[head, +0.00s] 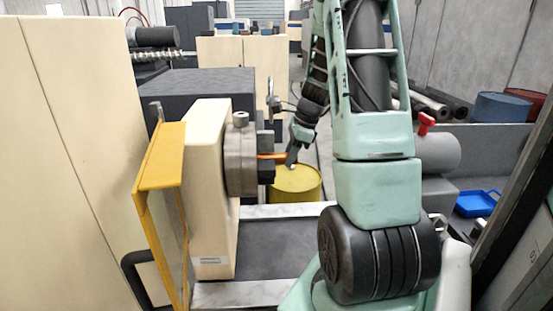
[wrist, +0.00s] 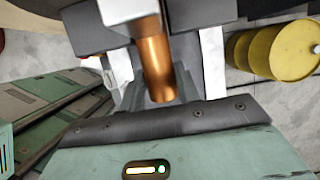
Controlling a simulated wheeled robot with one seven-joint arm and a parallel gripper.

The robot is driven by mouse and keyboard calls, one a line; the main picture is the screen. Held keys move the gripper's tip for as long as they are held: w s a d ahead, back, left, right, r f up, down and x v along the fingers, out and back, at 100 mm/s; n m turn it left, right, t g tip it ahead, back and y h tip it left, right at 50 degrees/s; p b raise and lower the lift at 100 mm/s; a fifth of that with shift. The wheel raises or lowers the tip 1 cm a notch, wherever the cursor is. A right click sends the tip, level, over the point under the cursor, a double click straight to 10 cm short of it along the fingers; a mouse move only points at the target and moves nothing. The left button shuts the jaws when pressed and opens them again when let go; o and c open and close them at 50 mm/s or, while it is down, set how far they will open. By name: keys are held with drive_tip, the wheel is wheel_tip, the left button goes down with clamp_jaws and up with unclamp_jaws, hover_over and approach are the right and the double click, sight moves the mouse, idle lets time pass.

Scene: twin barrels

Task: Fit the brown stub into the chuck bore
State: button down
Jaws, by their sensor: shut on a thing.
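The brown stub (head: 272,156) is a short copper-coloured cylinder lying roughly level between the chuck (head: 240,160) and my gripper (head: 290,157) in the head view. My gripper is shut on its right end. Its left end reaches the chuck's dark jaws, which hide the bore; I cannot tell whether its tip is inside. In the wrist view the stub (wrist: 157,65) points up the picture, with its far end hidden behind a pale block.
A yellow barrel (head: 295,184) stands behind the lathe bed; it also shows in the wrist view (wrist: 275,50). The cream headstock (head: 210,225) with a yellow guard (head: 160,190) stands at left. A blue tray (head: 477,203) lies at right.

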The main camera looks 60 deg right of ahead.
drive_tip(key=shift+w+a+f, duration=0.1)
drive_tip(key=shift+w+a, duration=0.25)
drive_tip(key=shift+a, duration=0.05)
drive_tip(key=c, duration=0.9)
unclamp_jaws()
drive_tip(key=shift+w, duration=0.15)
drive_tip(key=shift+d, duration=0.1)
drive_tip(key=b+v, duration=0.3)
drive_tip(key=v, duration=1.4)
drive_tip(key=shift+r, duration=0.25)
